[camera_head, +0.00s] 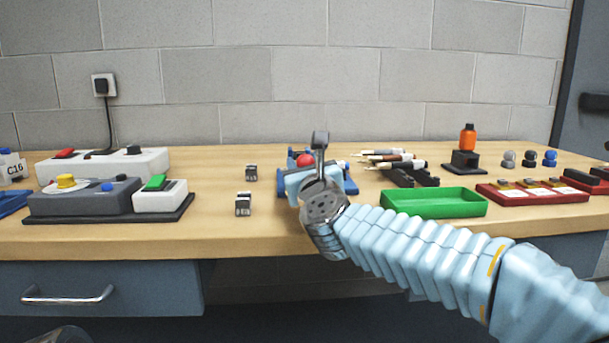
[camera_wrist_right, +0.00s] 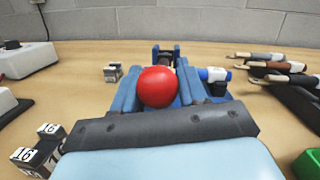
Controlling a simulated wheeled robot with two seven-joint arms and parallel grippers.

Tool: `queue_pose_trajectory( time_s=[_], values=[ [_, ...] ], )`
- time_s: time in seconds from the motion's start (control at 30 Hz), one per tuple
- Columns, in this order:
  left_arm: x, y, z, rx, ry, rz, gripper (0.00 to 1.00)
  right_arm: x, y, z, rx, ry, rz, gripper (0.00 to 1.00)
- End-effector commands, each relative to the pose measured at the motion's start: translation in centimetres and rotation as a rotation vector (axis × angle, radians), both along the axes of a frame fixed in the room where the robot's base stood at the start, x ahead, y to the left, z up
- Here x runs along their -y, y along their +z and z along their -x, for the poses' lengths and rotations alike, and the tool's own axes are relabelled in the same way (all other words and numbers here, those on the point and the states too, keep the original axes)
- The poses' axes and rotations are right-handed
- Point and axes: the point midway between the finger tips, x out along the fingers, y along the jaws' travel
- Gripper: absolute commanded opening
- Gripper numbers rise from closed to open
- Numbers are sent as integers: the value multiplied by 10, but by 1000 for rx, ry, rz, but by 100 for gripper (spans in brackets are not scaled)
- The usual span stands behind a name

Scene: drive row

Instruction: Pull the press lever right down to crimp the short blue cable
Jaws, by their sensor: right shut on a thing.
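The press (camera_head: 351,186) is a blue frame on the bench, mostly hidden behind my right gripper (camera_head: 305,168). Its lever ends in a red ball knob (camera_head: 305,159). In the right wrist view, the red knob (camera_wrist_right: 158,87) sits between the two blue fingers of my right gripper (camera_wrist_right: 158,78), which is shut on it. The lever's shaft is hidden below the knob. A short blue piece with a white end, seemingly the short blue cable (camera_wrist_right: 214,74), lies at the press's right side; whether it is seated cannot be told.
Small metal blocks marked 16 (camera_head: 243,205) stand left of the press. Cables lie on a black rack (camera_head: 405,177) to the right, behind a green tray (camera_head: 435,203). Grey control boxes (camera_head: 82,198) stand at the left. A red tray (camera_head: 530,194) is at the far right.

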Motion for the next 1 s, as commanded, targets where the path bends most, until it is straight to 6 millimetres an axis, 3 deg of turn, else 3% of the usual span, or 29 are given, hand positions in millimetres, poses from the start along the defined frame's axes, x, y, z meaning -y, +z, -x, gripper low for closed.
queue_pose_trajectory(
  time_s=[0.03,0.37,0.4,0.5,0.83,1.0],
  values=[
    [0,-5,0,1,0,0,43,0,-8,0,-7,1,2,0],
    [0,-4,0,1,1,0,43,-1,-7,0,-9,1,3,0],
    [0,-4,0,1,1,0,43,-1,-7,0,-9,1,3,46],
    [0,-4,0,1,1,0,43,-1,-6,0,-7,1,3,61],
    [0,-4,0,0,0,0,43,0,-5,3,-4,0,0,62],
    [0,-9,0,-1,0,1,43,2,-8,26,-4,3,-1,62]
  ],
)
